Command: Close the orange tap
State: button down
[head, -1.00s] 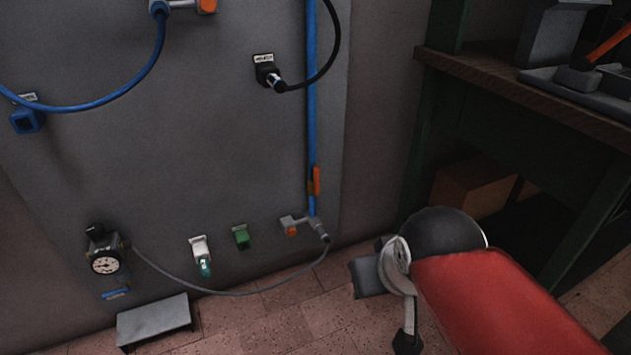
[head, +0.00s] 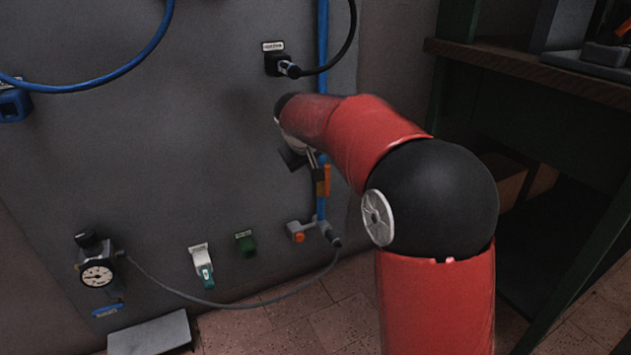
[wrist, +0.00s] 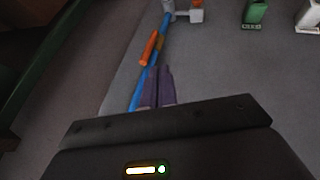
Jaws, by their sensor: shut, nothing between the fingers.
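The orange tap lever (head: 327,180) sits on the blue vertical pipe (head: 322,60) near the panel's right edge. It lies lengthwise along the pipe, just beside it. In the wrist view the orange lever (wrist: 149,48) and the blue pipe (wrist: 137,97) show ahead of my fingers, to their upper left. My gripper (wrist: 157,70) is shut and empty, its two purple fingers side by side. The fingertips look close to the lever but apart from it. In the head view my arm hides part of the pipe above the lever, and my fingers are hard to make out.
A black plug and cable (head: 289,68) are above my wrist. Below are a grey fitting with an orange button (head: 299,236), a green socket (head: 245,243), a white-green coupling (head: 203,265) and a gauge (head: 97,274). A dark workbench (head: 530,75) stands at right.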

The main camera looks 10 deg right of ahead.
jog(key=shift+n, duration=0.3)
jog(key=w+f, duration=0.1)
jog(key=w+a+f, duration=0.1)
jog(key=w, duration=0.1)
jog(key=w+f, duration=0.1)
jog(key=shift+w+a, duration=0.2)
jog(key=shift+a, duration=0.15)
jog(key=shift+b, duration=0.3)
send_near(327, 181)
jog(key=w+f, duration=0.2)
jog(key=w+f+b, duration=0.1)
jog(key=f, duration=0.1)
jog(key=shift+w+a+f, duration=0.15)
jog(key=shift+w+f, duration=0.1)
jog(key=shift+w, duration=0.15)
jog(key=shift+r+p, duration=0.1)
jog(key=shift+p, duration=0.2)
